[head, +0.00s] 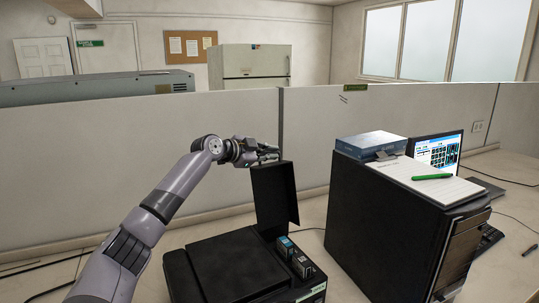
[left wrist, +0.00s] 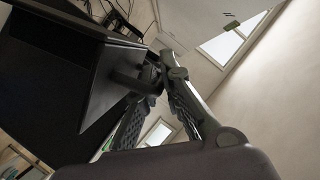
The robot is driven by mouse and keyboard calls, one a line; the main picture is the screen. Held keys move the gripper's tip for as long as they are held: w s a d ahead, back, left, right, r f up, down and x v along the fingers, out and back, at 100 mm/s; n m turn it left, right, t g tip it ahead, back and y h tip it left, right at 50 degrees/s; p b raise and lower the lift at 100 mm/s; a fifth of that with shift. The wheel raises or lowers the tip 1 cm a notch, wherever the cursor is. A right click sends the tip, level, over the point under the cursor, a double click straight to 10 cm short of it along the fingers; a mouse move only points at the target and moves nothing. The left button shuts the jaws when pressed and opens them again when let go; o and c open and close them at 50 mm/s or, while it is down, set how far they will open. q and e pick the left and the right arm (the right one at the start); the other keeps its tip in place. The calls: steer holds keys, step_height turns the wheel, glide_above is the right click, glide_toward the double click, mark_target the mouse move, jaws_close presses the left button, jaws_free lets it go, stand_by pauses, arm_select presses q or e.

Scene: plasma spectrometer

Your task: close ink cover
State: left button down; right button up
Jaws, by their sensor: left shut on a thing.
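The black ink cover (head: 272,200) stands raised, nearly upright, at the right side of the black printer (head: 215,268). In the left wrist view the cover (left wrist: 102,88) is a dark panel beside the fingers. My left gripper (head: 270,154) is at the cover's top edge, shut on it. In the left wrist view its fingers (left wrist: 153,78) meet near the panel's edge. Two ink cartridges (head: 293,257) sit in the open bay below the cover. My right gripper is not in view.
A black computer tower (head: 385,225) stands to the right, with a blue-grey box (head: 371,143), a notepad (head: 425,178) and a green pen (head: 432,177) on top. A laptop (head: 438,152) is behind it. A grey partition (head: 130,165) runs behind the desk.

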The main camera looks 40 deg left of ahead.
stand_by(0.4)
arm_select(q)
steer(key=shift+s+d+f+m+b, duration=0.1)
steer(key=shift+s+d+m+b, duration=0.2)
steer(key=shift+d+b, duration=0.3)
steer(key=s+d+f+m+t+y+b, duration=0.1)
steer(key=s+d+m+b, duration=0.1)
steer(key=d, duration=0.4)
steer(key=s+d+f+m+t+b, duration=0.1)
steer(key=s+d+m+b, duration=0.1)
steer(key=d, duration=0.4)
steer(key=shift+s+d+m+y+b, duration=0.35)
steer(key=shift+s+b, duration=0.2)
steer(key=shift+b, duration=0.35)
steer(key=shift+a+f, duration=0.1)
steer(key=c, duration=2)
jaws_free()
